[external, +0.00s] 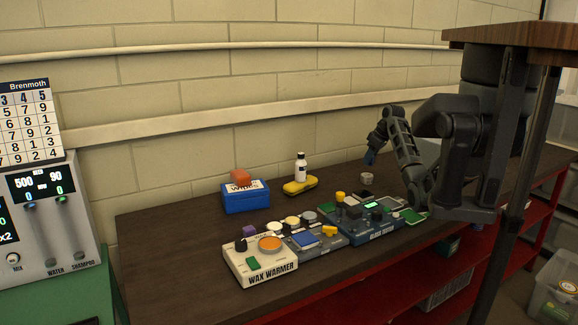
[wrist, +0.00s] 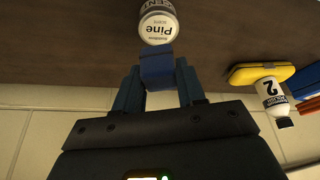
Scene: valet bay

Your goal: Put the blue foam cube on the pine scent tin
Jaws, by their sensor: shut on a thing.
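My gripper (wrist: 158,84) is shut on the blue foam cube (wrist: 157,68), which sits between its two dark blue fingers. The pine scent tin (wrist: 158,24), white with a "Pine" label, is just beyond the cube in the wrist view, and the cube's far edge meets or overlaps the tin's edge there. In the external view the tin (external: 367,179) stands on the dark bench, and my gripper (external: 371,157) is just above it, pointing down. I cannot tell whether cube and tin touch.
The dark bench (external: 160,228) also holds a wax warmer (external: 262,262), several small control boxes, a blue wipes box (external: 245,198) with an orange block (external: 241,177), and a yellow sponge (external: 300,186) with a white bottle (external: 301,167). The wall is close behind.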

